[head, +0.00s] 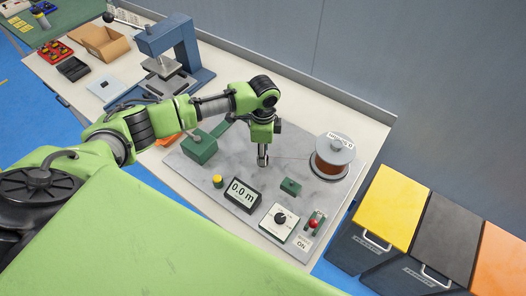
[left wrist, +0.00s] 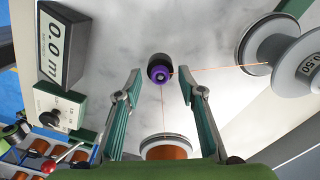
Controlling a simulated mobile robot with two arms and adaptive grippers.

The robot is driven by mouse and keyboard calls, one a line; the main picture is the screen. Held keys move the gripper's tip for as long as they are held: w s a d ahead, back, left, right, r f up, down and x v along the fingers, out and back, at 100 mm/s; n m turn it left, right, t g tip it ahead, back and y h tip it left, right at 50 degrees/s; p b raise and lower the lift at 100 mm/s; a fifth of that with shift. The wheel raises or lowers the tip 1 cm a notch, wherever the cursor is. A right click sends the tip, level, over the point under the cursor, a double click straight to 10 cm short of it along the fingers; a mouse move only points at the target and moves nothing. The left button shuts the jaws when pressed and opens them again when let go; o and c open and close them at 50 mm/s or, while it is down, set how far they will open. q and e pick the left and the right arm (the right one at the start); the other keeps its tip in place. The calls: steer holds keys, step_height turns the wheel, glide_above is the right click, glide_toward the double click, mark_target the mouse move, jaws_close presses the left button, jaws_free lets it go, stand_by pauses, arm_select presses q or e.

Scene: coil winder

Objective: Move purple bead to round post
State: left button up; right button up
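The purple bead (left wrist: 161,73) shows in the left wrist view against a dark round part, between my open left fingertips. A thin copper wire meets it from the spool on the right, and a thin line runs from it down to a copper-wound coil (left wrist: 166,152). My left gripper (left wrist: 159,82) is open, with one finger on each side of the bead and a gap to each. In the head view the left gripper (head: 263,160) points down over the grey marbled plate and hides the bead. I cannot tell which part is the round post.
A large wire spool (head: 333,157) stands at the plate's right. A length display (head: 240,190), a dial box (head: 280,223), a small green block (head: 290,187) and a yellow knob (head: 217,181) are in front. A blue press (head: 172,58) stands behind my arm.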

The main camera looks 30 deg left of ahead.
arm_select(q)
step_height(320, 180, up, 12)
steer(key=shift+f, duration=0.15)
steer(key=shift+c, duration=0.3)
stand_by(1.2)
